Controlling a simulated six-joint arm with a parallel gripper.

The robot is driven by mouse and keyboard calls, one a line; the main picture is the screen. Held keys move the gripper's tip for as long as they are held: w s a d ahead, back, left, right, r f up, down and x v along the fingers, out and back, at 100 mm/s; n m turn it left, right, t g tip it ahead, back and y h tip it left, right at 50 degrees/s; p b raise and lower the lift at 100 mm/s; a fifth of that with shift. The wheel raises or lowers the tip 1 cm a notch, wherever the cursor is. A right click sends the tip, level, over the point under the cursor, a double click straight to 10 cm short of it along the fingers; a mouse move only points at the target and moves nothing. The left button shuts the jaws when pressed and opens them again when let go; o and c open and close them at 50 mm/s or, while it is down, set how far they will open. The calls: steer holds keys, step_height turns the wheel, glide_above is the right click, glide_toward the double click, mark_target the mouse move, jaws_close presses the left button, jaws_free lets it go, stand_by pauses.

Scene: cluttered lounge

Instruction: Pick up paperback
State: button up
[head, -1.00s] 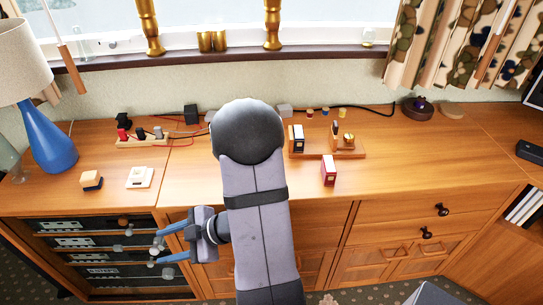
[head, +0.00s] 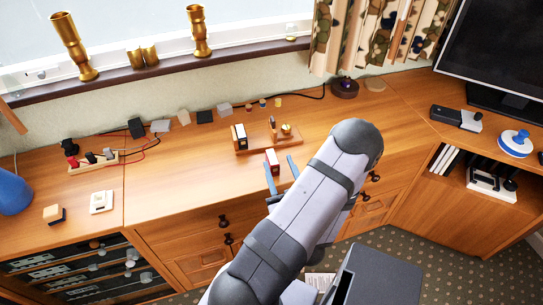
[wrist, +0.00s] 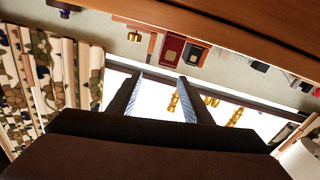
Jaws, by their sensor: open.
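A small red book with a pale top edge, which looks like the paperback (head: 271,158), stands upright near the front of the wooden cabinet top. In the wrist view the red book (wrist: 171,48) shows just beyond the fingertips, with a dark book beside it. My gripper (head: 281,172) is open at the cabinet's front edge, its blue fingers pointing toward the red book. The gripper (wrist: 160,78) is empty in the wrist view. My arm hides part of the cabinet front; whether a finger touches the book I cannot tell.
Behind the red book, a wooden stand (head: 257,146) holds a dark book (head: 239,137) and small items. A power strip (head: 92,162) with cables lies at the left. Brass candlesticks (head: 73,46) stand on the windowsill.

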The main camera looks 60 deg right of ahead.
mark_target(275, 167)
steer(key=shift+a+f+m+b, duration=0.25)
steer(key=shift+f+m+b, duration=0.15)
steer(key=shift+f+b, duration=0.5)
steer(key=shift+a+f+m, duration=0.3)
steer(key=shift+f+m, duration=0.1)
steer(key=shift+f, duration=0.05)
steer(key=shift+x, duration=1.5)
steer(key=shift+p+x, duration=0.85)
steer(key=shift+x, duration=1.4)
steer(key=shift+f, duration=0.15)
jaws_close()
